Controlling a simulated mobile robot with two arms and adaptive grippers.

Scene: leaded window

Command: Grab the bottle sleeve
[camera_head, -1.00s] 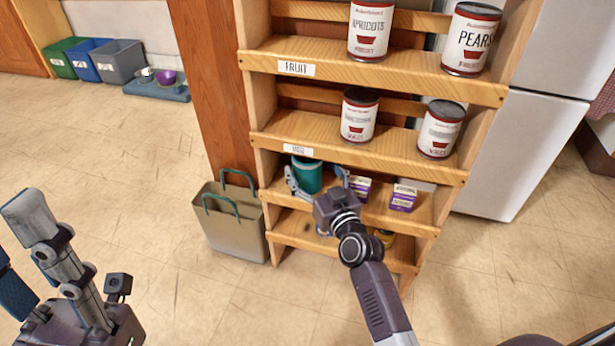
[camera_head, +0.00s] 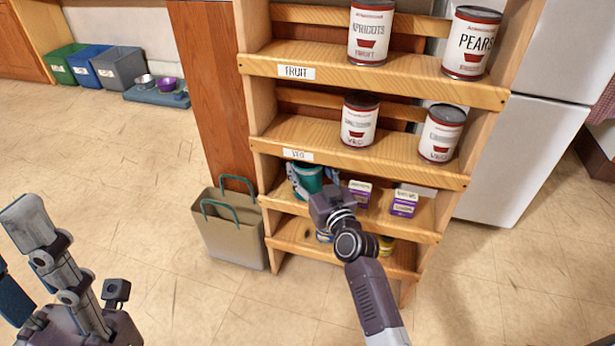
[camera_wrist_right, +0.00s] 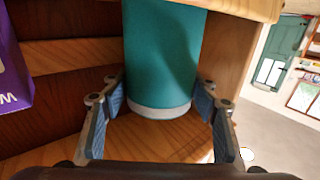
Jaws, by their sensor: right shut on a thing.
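The bottle sleeve (camera_head: 306,181) is a teal cylinder standing upright at the left end of the shelf below the veg label. In the right wrist view the sleeve (camera_wrist_right: 163,55) fills the middle, with a pale band at its base. My right gripper (camera_head: 309,183) is shut on the sleeve, with one finger on each side low down near the shelf board. The fingers also show in the right wrist view (camera_wrist_right: 163,100). The wrist partly hides the sleeve in the head view. My left gripper (camera_head: 15,250) is at the left edge, empty, its fingers apart.
Purple-and-white cartons (camera_head: 360,194) stand right of the sleeve on the same shelf. Large cans (camera_head: 360,122) stand on the shelves above. The wooden side panel (camera_head: 273,205) is close on the left, and a beige bag (camera_head: 232,225) stands on the floor outside it.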

